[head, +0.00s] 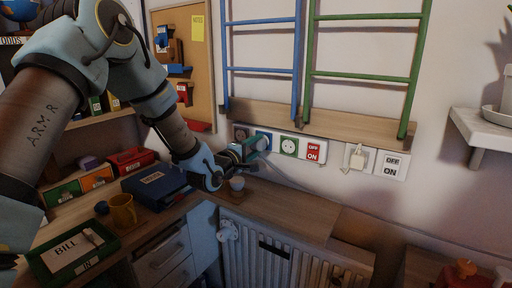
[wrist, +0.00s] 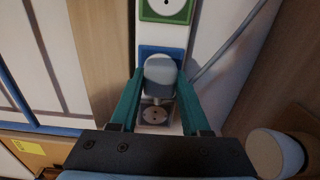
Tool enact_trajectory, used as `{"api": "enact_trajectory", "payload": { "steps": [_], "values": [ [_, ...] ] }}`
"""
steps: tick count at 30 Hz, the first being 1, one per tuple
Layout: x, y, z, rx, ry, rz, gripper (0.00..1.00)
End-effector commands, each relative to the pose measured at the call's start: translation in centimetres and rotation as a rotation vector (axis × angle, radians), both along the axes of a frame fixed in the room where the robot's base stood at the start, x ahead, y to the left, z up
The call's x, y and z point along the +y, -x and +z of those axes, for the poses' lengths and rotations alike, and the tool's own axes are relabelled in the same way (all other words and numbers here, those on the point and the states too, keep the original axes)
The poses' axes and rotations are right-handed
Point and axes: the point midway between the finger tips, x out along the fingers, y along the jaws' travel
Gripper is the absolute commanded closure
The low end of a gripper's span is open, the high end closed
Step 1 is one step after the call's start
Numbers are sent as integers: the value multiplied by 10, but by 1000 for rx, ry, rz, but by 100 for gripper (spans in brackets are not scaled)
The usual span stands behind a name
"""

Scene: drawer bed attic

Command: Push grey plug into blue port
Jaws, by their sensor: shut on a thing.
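The grey plug (wrist: 160,72) is between the two teal fingers of my gripper (wrist: 158,82) in the wrist view, and the fingers are shut on it. The blue port (wrist: 148,50) is directly behind the plug, with only part of its blue frame showing; its face is hidden. I cannot tell whether the plug touches the port or is inside it. In the head view, my gripper (head: 250,147) is at the wall strip, in front of the blue port (head: 265,138), and it hides the plug.
A green port (head: 289,146) and a red switch (head: 313,150) are to the right on the strip. A small cup (head: 237,184) stands on the wooden ledge (head: 275,202) below. A wooden rail runs above.

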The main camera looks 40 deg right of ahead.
Motion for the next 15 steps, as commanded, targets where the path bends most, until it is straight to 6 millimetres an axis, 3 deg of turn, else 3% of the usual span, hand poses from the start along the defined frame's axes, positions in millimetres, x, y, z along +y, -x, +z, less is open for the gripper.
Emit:
{"api": "enact_trajectory", "payload": {
  "steps": [15],
  "values": [
    [-5, -1, 0, -1, 2, 0, 100]
  ]
}}
